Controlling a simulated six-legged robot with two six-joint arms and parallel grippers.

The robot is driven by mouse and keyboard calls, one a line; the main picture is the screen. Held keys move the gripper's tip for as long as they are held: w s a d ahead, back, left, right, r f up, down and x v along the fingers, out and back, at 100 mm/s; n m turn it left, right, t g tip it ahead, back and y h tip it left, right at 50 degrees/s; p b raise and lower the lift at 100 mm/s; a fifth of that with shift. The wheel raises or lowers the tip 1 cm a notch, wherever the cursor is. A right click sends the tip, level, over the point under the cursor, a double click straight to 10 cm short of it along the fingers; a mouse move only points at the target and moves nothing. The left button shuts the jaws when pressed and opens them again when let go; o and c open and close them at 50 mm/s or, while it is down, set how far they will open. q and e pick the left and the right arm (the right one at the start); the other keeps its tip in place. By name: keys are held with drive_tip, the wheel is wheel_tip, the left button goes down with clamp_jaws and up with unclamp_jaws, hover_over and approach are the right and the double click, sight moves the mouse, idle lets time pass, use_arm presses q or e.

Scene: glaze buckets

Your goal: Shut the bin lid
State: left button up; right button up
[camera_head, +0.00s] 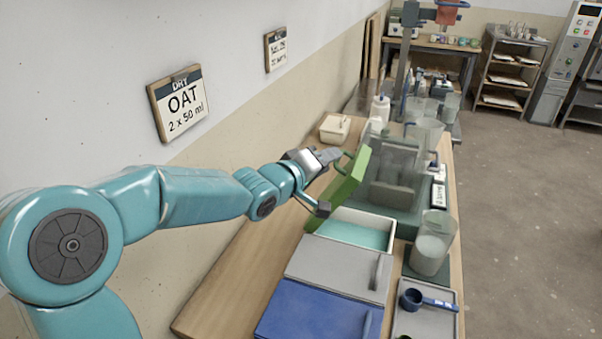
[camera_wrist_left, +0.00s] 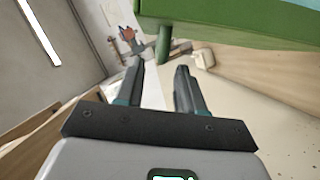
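The bin (camera_head: 391,243) with teal contents (camera_head: 356,233) stands open on the bench. Its green lid (camera_head: 347,187) is raised and tilted up on the wall side; its green handle (camera_head: 347,156) sticks out near the top. My left gripper (camera_head: 330,155) is beside the handle. In the left wrist view the gripper (camera_wrist_left: 158,70) has its fingers apart, with nothing held. The green handle post (camera_wrist_left: 163,44) shows just beyond the fingertips, below the lid's green panel (camera_wrist_left: 230,20). I cannot tell whether they touch. My right gripper is not in view.
A grey-lidded bin (camera_head: 335,268) and a blue-lidded bin (camera_head: 310,312) stand in front. A beaker of white powder (camera_head: 431,248) and a tray with a blue scoop (camera_head: 425,300) are on the right. Clear containers (camera_head: 395,170) stand behind. Bare wood (camera_head: 235,290) lies left.

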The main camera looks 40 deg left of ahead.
use_arm(q)
drive_tip(key=p+v, duration=0.1)
drive_tip(key=v, duration=0.9)
drive_tip(key=shift+s, duration=0.3)
